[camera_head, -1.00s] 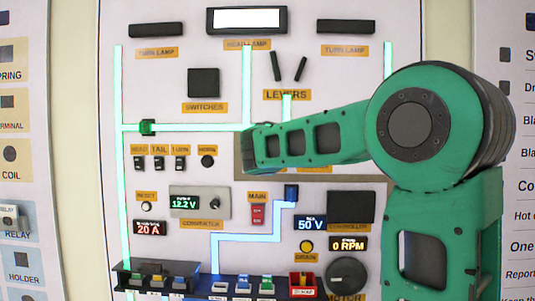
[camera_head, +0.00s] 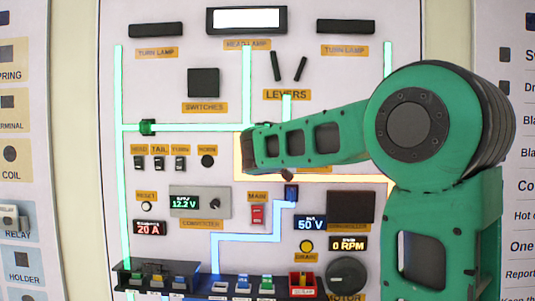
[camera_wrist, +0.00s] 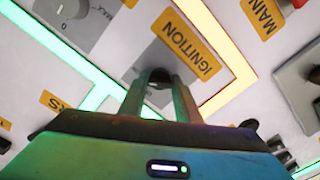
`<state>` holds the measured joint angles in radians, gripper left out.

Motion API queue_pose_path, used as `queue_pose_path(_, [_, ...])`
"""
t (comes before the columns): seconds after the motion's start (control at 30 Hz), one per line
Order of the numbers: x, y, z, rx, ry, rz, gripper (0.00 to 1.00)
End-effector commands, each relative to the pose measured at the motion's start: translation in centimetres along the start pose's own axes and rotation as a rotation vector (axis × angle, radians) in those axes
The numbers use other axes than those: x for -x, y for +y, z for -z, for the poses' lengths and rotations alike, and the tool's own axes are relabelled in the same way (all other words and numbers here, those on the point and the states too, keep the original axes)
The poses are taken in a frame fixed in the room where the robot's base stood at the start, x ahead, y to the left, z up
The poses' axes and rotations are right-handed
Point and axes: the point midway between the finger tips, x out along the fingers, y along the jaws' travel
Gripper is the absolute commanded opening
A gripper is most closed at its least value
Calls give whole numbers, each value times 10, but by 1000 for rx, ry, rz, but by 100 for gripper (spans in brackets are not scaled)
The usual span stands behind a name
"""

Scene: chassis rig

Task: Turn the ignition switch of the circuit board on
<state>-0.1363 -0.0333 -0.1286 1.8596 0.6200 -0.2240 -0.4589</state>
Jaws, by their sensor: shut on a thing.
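The circuit board (camera_head: 225,70) stands upright in front of me. In the wrist view, my gripper (camera_wrist: 160,85) reaches the board with its two fingers around the dark ignition switch (camera_wrist: 158,78). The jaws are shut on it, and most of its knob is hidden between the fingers. The yellow IGNITION label (camera_wrist: 185,43) is just beyond the fingertips. In the head view, my green arm covers the switch and most of my gripper. The trace (camera_head: 330,179) beside the switch glows orange, also in the wrist view (camera_wrist: 232,62).
The converter panel (camera_head: 200,201), red main switch (camera_head: 258,214) and small head, tail and turn switches (camera_head: 160,163) sit to the left of and below my arm. A fuse row (camera_head: 200,284) sticks out at the bottom. The levers (camera_head: 288,66) are above my arm.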

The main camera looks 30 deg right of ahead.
Motion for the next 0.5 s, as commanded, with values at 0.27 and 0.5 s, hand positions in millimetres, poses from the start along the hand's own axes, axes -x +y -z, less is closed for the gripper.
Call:
queue_pose_path(0.27, [0,-4,-4,-82,-9,7,7])
queue_pose_path(0.5, [0,-4,-4,-99,-9,7,7])
